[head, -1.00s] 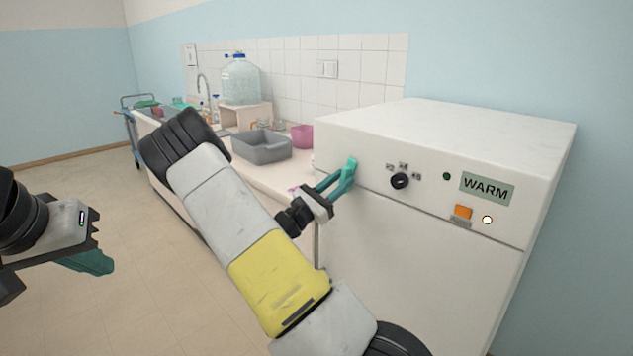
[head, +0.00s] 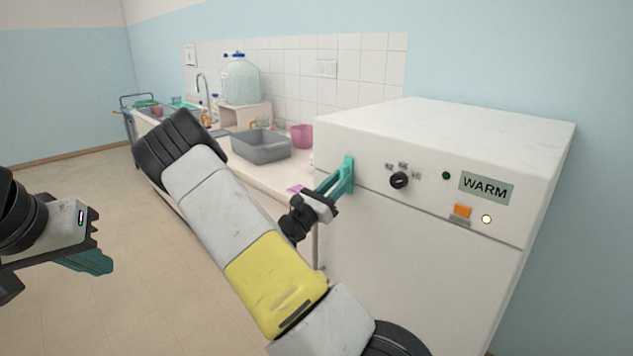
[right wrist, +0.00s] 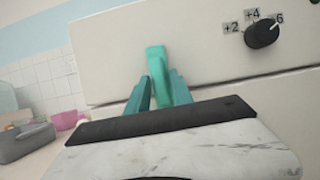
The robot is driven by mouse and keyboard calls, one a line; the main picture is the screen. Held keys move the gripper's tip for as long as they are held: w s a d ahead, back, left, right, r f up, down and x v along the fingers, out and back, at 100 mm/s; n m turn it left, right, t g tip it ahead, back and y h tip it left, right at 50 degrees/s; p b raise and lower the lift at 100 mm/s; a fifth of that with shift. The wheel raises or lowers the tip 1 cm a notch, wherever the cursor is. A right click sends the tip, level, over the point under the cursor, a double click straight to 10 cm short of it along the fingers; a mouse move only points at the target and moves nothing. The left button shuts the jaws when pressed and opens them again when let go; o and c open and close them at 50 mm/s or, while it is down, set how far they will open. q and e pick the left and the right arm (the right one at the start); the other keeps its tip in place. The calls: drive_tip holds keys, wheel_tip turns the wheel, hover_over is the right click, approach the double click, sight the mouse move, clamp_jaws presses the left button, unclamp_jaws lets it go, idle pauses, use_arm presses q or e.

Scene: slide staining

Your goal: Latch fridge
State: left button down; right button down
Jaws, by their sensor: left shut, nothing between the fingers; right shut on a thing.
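The fridge (head: 430,225) is the white cabinet on the right, with a sign reading WARM on its upper panel. Its teal latch (head: 348,168) is at the left of the front, by the seam below the panel. In the right wrist view the latch (right wrist: 155,62) stands nearly upright against the white front. My right gripper (head: 333,184) is shut on the latch; its teal fingers (right wrist: 160,92) lie on both sides of it and hide its lower part. My left gripper (head: 92,262) is shut and empty at the far left, away from the fridge.
The panel has a black dial (head: 399,180), an orange switch (head: 462,210) and a lit lamp (head: 486,219). The floor at left is clear.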

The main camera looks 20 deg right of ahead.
drive_tip(key=c, duration=1.4)
unclamp_jaws()
drive_tip(key=shift+o, duration=0.2)
drive_tip(key=shift+a+f, duration=0.1)
drive_tip(key=v, duration=0.7)
drive_tip(key=shift+a, duration=0.35)
drive_tip(key=shift+s+f, duration=0.1)
drive_tip(key=shift+s, duration=0.05)
